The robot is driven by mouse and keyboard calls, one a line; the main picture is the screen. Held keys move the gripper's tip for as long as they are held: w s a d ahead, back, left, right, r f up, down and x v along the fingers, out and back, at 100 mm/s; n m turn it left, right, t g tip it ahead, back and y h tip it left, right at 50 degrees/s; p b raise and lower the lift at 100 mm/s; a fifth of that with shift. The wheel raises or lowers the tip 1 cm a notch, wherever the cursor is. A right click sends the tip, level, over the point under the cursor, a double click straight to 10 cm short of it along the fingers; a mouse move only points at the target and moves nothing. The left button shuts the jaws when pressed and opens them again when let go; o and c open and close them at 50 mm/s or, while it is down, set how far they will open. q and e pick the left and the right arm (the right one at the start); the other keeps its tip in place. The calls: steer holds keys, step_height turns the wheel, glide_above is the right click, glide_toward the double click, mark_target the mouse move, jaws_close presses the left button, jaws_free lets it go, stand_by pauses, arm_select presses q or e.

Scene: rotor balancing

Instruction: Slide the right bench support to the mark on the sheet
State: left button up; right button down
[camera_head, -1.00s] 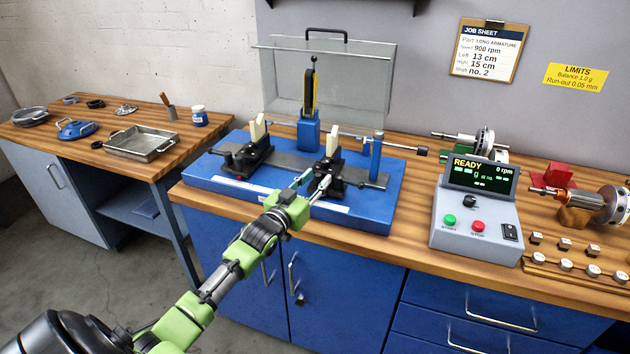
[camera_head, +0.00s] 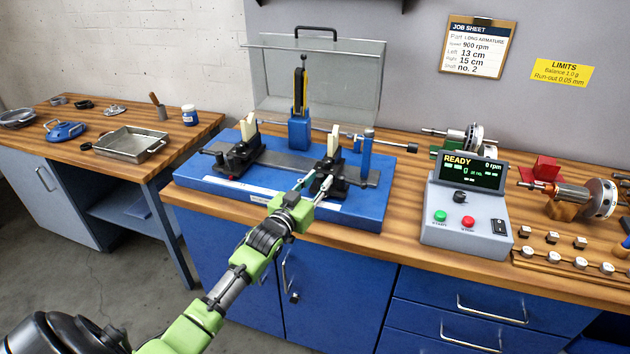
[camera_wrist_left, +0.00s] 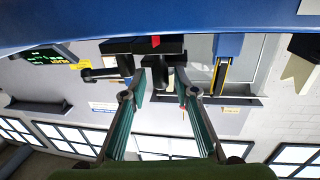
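The right bench support (camera_head: 336,169) is a black carriage with a cream upright on the dark rail (camera_head: 284,163) of the blue balancing bench (camera_head: 208,180). My left gripper (camera_head: 309,186) reaches it from the front, with its fingers on either side of a black front part. In the left wrist view the two fingertips (camera_wrist_left: 161,82) close in around that part; exact contact is hard to see. The job sheet (camera_head: 477,47) on the wall reads Left 13 cm, Right 15 cm. The rail scale is too small to read. My right gripper is not in view.
The left support (camera_head: 240,155) stands further left on the rail. A blue post (camera_head: 366,155) stands right of the right support. A clear guard (camera_head: 345,85) stands behind. The control box (camera_head: 465,225) reads READY, 0 rpm. Rotors (camera_head: 600,199) and weights lie at right.

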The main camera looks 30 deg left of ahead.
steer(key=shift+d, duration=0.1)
arm_select(q)
steer(key=s, duration=1.2)
steer(key=shift+d, duration=0.45)
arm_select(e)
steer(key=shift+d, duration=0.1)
